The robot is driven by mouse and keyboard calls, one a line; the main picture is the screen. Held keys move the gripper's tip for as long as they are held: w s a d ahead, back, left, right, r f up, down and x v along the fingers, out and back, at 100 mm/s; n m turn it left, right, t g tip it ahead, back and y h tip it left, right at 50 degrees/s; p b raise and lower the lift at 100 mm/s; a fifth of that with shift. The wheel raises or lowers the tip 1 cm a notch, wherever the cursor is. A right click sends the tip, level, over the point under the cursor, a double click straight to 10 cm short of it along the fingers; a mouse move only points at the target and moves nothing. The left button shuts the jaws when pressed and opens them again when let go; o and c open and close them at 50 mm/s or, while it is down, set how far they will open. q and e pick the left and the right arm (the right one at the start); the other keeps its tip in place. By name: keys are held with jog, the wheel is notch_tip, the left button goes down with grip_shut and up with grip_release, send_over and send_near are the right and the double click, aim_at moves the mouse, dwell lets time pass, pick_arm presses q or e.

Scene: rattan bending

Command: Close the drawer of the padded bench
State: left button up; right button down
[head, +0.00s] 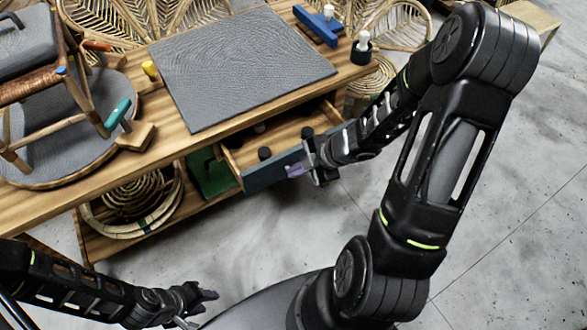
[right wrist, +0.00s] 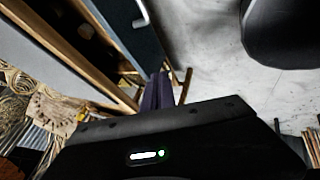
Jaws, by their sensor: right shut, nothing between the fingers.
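The padded bench (head: 350,75) is a long wooden bench with a grey textured pad (head: 240,65) on top. Its drawer (head: 270,174) is pulled out towards me, with a blue-grey front panel and a wooden inside holding small dark objects. My right gripper (head: 296,170) is shut and empty at the right part of the drawer front; contact is unclear. In the right wrist view its closed fingers (right wrist: 157,90) are near the blue-grey drawer front (right wrist: 130,30), which has a pale handle. My left gripper (head: 201,308) looks open and empty, low and away from the bench.
A green box (head: 211,174) and rattan coils (head: 130,205) sit on the shelf left of the drawer. A chair (head: 35,90), a teal-handled tool (head: 118,115), a blue tool (head: 318,25) and a dark cup (head: 361,52) are on top. The floor in front is clear.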

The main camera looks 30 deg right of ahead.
aim_at(263, 172)
jog(key=shift+w+a+f+b, duration=0.35)
jog(key=shift+w+a+f, duration=0.15)
jog(key=shift+w+f, duration=0.7)
jog(key=shift+w+a+f+b, duration=0.45)
jog(key=shift+w+f, duration=0.5)
jog(key=shift+w, duration=0.5)
jog(key=shift+w+a+f+b, duration=0.3)
jog(key=shift+w+a+f, duration=0.2)
jog(key=shift+w+f, duration=0.7)
jog(key=shift+w+r, duration=0.1)
